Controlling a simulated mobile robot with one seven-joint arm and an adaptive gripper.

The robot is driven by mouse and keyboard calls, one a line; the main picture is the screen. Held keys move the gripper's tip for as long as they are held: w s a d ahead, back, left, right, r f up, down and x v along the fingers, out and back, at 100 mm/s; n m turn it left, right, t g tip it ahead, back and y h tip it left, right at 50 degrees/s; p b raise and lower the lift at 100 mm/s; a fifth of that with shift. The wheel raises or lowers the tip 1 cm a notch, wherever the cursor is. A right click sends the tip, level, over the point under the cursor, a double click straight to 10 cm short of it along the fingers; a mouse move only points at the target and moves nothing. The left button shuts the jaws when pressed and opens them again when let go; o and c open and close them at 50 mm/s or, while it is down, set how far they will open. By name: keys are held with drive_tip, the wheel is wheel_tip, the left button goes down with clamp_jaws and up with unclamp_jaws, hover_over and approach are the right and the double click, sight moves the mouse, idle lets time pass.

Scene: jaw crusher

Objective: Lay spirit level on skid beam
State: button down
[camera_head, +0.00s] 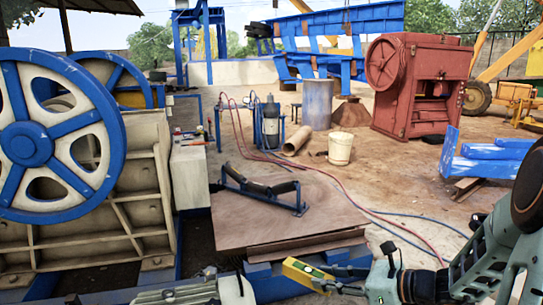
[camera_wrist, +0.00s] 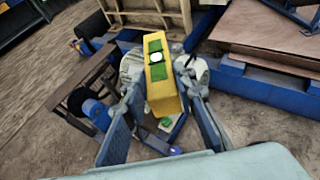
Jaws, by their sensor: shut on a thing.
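The spirit level (camera_head: 303,271) is a yellow bar with green panels, at the bottom middle of the head view. My gripper (camera_head: 328,281) is shut on it. In the wrist view the level (camera_wrist: 163,92) sits between the two fingers of my gripper (camera_wrist: 158,68), its yellow end towards the camera. A blue beam (camera_head: 262,284), which looks like the skid beam, runs below the wooden sheets, behind the level in the head view. The blue beam (camera_wrist: 268,92) also shows at the right of the wrist view. I cannot tell any contact between level and beam.
Wooden sheets (camera_head: 280,205) bear a blue roller frame (camera_head: 262,190). The crusher's large blue-and-white flywheel (camera_head: 27,143) stands at the left. A pale motor-like unit (camera_head: 190,292) lies low in front. Red and blue hoses cross the ground at right.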

wheel_tip(320, 180, up, 24)
drive_tip(key=p, duration=2.7)
drive_tip(key=shift+f+p, duration=0.25)
drive_tip(key=shift+p, duration=0.15)
